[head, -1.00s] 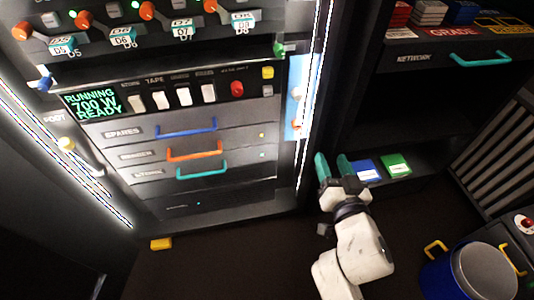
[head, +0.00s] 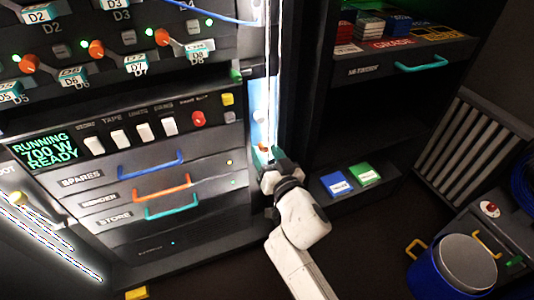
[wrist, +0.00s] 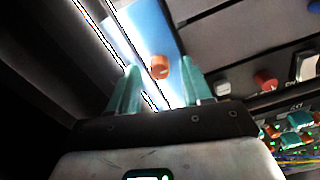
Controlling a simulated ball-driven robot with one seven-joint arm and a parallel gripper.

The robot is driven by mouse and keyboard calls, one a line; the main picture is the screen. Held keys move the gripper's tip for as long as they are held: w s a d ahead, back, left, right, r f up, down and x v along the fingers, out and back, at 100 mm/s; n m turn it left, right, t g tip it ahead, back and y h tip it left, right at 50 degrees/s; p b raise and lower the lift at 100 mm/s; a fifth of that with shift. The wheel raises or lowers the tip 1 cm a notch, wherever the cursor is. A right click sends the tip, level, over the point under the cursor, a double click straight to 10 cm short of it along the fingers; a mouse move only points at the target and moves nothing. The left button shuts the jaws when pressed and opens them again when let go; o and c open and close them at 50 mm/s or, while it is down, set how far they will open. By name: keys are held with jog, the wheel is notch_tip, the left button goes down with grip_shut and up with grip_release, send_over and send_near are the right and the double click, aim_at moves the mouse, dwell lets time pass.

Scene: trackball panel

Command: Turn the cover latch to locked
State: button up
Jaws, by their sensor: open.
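A small orange knob (wrist: 160,67), which looks like the cover latch, sits on a light blue strip (wrist: 140,28) in the wrist view. It appears between the two teal fingers of my gripper (wrist: 161,78), beyond their tips and apart from them. Its turned position cannot be read. In the head view the blue strip (head: 262,112) runs upright at the right edge of the drawer panel. My gripper (head: 270,156) is at its lower end, open and empty. The fingers and glare hide most of the latch there.
Left of the strip are a red button (head: 198,118), white switches (head: 143,130) and drawers with blue, orange and teal handles (head: 172,207). A bright light strip runs beside the blue strip. On the right are a dark shelf (head: 375,195) and a blue bin (head: 455,270).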

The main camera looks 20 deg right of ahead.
jog(key=shift+w, duration=0.2)
grip_shut()
dwell(0.4)
